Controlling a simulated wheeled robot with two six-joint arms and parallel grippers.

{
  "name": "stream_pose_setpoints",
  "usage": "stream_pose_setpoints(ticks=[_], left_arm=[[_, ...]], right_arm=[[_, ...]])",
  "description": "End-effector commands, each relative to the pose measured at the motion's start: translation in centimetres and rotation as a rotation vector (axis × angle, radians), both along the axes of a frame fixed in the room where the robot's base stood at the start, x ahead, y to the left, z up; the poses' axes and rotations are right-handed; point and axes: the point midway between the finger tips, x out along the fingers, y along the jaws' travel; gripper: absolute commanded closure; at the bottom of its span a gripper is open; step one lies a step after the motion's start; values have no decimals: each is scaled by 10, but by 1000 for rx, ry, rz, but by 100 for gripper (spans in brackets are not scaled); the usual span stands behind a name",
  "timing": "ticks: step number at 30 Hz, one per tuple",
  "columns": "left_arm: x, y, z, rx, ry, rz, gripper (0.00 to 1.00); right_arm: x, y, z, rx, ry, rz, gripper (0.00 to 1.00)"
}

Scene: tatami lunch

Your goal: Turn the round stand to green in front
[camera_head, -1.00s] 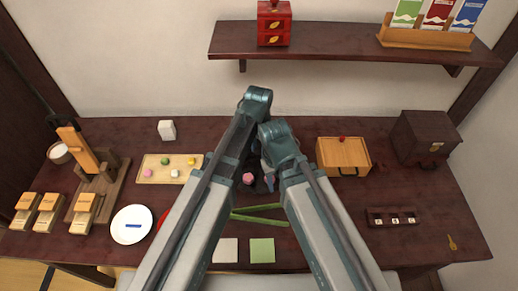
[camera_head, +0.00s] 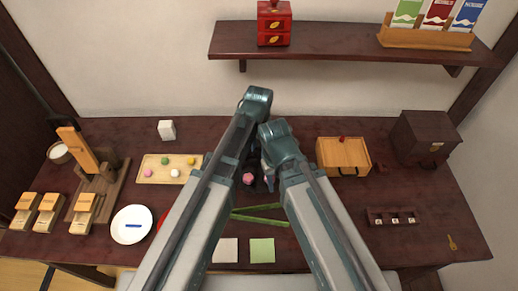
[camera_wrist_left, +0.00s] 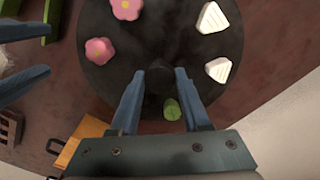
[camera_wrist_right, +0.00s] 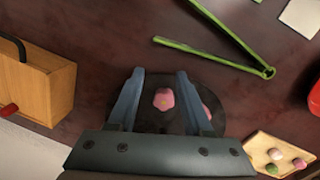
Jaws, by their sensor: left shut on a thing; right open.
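The round stand (camera_wrist_left: 112,62) is a dark disc with a black knob (camera_wrist_left: 159,80) at its middle. In the left wrist view it carries two pink flower sweets (camera_wrist_left: 100,50), two white triangular pieces (camera_wrist_left: 212,18) and a green sweet (camera_wrist_left: 172,109). My left gripper (camera_wrist_left: 159,75) is shut on the knob. My right gripper (camera_wrist_right: 160,75) is open, over the stand's edge, with a pink sweet (camera_wrist_right: 164,99) seen between its fingers. In the head view my arms hide most of the stand; one pink sweet (camera_head: 248,179) shows between them.
Green tongs (camera_head: 260,208) lie in front of the stand, with a white card (camera_head: 225,250) and a green card (camera_head: 262,250) nearer. A sweets tray (camera_head: 150,178) and white plate (camera_head: 131,225) are left. A wooden box (camera_head: 343,155) is right.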

Motion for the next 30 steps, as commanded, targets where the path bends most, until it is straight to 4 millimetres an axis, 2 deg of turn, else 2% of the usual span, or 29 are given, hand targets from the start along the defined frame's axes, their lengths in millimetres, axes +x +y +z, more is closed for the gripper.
stream_pose_setpoints(ticks=[11, 30], left_arm=[[0, 0, 0, 0, 0, -61, 100], [0, 0, 0, 0, 0, -372, 100]], right_arm=[[0, 0, 0, 0, 0, 0, 50], [0, 0, 0, 0, 0, 0, 50]])
